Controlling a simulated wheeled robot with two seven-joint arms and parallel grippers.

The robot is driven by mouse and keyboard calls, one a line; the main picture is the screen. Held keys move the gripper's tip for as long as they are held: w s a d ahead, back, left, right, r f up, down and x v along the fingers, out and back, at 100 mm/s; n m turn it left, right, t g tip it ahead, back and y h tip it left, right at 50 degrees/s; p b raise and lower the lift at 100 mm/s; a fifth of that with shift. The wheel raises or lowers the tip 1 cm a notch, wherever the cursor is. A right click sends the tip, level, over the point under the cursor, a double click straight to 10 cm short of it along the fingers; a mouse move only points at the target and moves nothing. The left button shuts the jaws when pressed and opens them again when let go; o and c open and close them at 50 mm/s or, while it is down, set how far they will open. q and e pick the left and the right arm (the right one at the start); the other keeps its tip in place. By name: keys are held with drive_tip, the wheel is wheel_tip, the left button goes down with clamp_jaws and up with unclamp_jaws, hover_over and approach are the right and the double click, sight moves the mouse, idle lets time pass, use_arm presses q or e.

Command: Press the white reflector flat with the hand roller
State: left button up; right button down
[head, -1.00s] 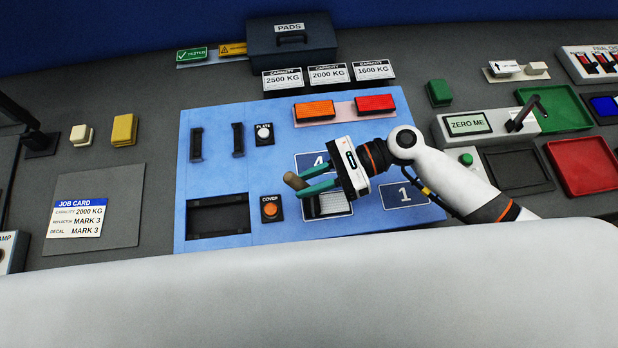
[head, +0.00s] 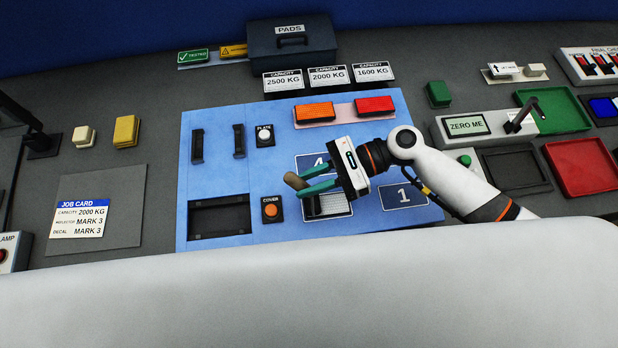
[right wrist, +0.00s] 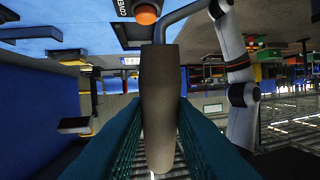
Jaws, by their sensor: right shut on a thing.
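The white reflector (head: 334,204) lies on the blue panel (head: 225,180), below and partly behind my right gripper in the head view. It looks pale grey-white with a fine grid. My right gripper (head: 317,184) is shut on the brown handle (head: 293,181) of the hand roller, above the reflector's left part. In the right wrist view the handle (right wrist: 160,100) stands between the teal fingers, with a bent grey rod (right wrist: 185,16) at its far end. The roller's head is not visible, so I cannot tell whether it touches the reflector. My left gripper is not in view.
An orange COVER button (head: 271,209) and a rectangular opening (head: 218,217) lie left of the reflector. Squares marked 4 (head: 312,162) and 1 (head: 405,196) are close by. Orange (head: 314,112) and red (head: 375,105) reflectors sit behind. A job card (head: 79,218) lies at the left.

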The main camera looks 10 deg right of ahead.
sight(299, 178)
wheel_tip(299, 178, up, 2)
drive_tip(key=shift+p, duration=0.65)
drive_tip(key=shift+r+p, duration=0.7)
drive_tip(key=shift+r, duration=1.4)
